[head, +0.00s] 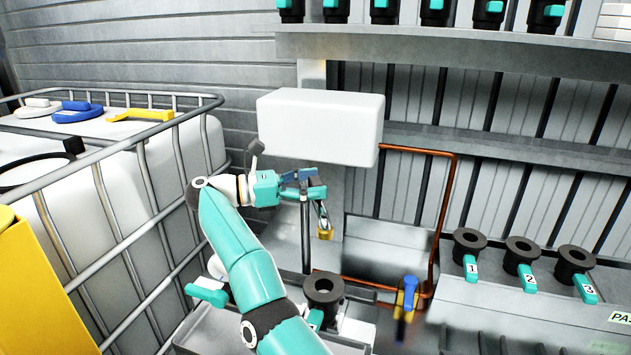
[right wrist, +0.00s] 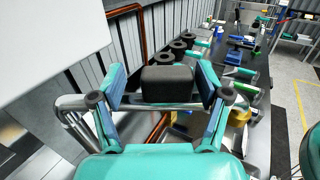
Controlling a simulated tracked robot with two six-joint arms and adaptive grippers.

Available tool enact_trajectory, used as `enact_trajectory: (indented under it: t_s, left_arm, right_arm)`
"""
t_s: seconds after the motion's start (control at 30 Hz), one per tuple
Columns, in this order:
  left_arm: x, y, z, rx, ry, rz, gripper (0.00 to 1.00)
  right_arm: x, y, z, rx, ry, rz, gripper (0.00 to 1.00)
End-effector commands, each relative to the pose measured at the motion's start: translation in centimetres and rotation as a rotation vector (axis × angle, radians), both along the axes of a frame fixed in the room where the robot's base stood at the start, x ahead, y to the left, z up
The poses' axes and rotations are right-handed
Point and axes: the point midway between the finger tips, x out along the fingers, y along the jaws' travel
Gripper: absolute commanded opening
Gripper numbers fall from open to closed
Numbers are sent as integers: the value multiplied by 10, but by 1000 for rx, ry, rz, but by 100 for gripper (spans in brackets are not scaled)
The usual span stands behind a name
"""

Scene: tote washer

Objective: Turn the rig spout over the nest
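My right gripper (head: 311,184) is under the white tank (head: 318,128) in the head view. In the right wrist view its two fingers (right wrist: 162,84) stand open, one on each side of a black grip (right wrist: 167,84), with gaps showing. The grip appears to belong to the shiny spout tube (right wrist: 75,107) crossing behind the fingers. In the head view the spout's brass end (head: 325,234) hangs just below the gripper. A black ring-shaped cup (head: 323,288), perhaps the nest, stands lower down. The left gripper is not in view.
Black cups with teal tags 1 (head: 470,268), 2 (head: 526,278) and 3 (head: 584,288) stand at the right. A copper pipe (head: 446,210) runs behind. A blue-handled yellow item (head: 407,296) stands at front centre. A caged white container (head: 130,180) fills the left.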

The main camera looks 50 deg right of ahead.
Motion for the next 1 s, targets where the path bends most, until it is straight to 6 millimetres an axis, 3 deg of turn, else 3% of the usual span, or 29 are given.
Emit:
enact_trajectory:
  t_s: [0.43, 0.57, 0.67, 0.83, 1.0]
  left_arm:
    - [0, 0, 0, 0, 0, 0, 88]
    - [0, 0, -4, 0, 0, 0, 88]
    - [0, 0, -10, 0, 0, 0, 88]
    - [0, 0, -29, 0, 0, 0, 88]
    - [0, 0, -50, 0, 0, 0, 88]
  right_arm:
    - [-3, -2, 2, -2, 0, -7, 77]
    - [0, -2, 12, -35, 38, 4, 77]
    - [6, -1, 33, -102, 123, 28, 77]
    - [31, 17, 100, -339, 415, 91, 77]
    - [67, 78, 164, -675, 792, 124, 77]
